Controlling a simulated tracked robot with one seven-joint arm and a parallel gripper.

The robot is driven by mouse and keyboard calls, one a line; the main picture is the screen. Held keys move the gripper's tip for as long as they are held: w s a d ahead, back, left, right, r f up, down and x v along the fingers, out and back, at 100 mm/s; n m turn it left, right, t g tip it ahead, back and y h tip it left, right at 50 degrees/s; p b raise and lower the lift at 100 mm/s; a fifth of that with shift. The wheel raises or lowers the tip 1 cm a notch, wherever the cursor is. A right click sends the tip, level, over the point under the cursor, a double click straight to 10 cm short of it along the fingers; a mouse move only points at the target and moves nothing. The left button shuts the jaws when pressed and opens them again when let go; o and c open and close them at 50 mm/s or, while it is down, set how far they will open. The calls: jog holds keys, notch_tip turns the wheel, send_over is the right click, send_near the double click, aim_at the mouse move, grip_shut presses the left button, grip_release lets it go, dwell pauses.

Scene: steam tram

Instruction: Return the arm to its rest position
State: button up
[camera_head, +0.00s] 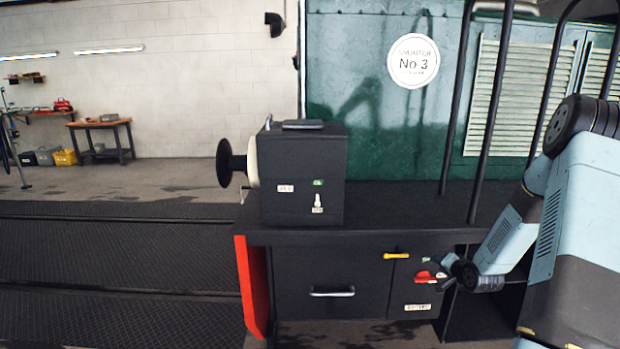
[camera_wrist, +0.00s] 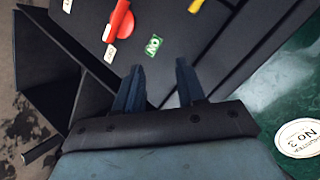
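My arm reaches in from the right in the head view and is bent downward. My gripper (camera_wrist: 160,88) shows in the wrist view with its two dark blue fingers apart and nothing between them. In the head view its end is low in front of the dark cabinet (camera_head: 290,262), just right of a red handle (camera_head: 424,276). The red handle also shows in the wrist view (camera_wrist: 118,20), up and left of the fingers, apart from them.
A dark box (camera_head: 325,205) with a black round buffer (camera_head: 224,163) stands on the cabinet top. Dark upright rails (camera_head: 489,120) rise near my arm before the green panel (camera_head: 345,140). A yellow handle (camera_head: 396,256) sits above the red one.

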jog(key=s+a+r+n+g+h, duration=0.1)
jog(key=s+a+r+n, duration=0.2)
jog(key=r, duration=0.6)
jog(key=s+a+r+n+g+h, duration=0.1)
jog(key=s+a+r+g, duration=0.1)
jog(key=s+a+r, duration=0.45)
jog(key=s+r+n+g+h, duration=0.1)
jog(key=s+r, duration=0.2)
jog(key=r, duration=0.8)
jog(key=s+a+r+n+g, duration=0.1)
jog(key=s+a+r, duration=0.2)
jog(key=s, duration=0.6)
jog(key=s+a+r+n+g+y, duration=0.1)
jog(key=s+a+r, duration=0.2)
jog(key=s, duration=0.6)
jog(key=s+a+r+n, duration=0.2)
jog(key=s+a+r, duration=0.1)
jog(key=s, duration=0.6)
jog(key=shift+s+a+r+g+y, duration=0.25)
jog(key=shift+a+g+y, duration=0.15)
jog(key=shift+a, duration=0.5)
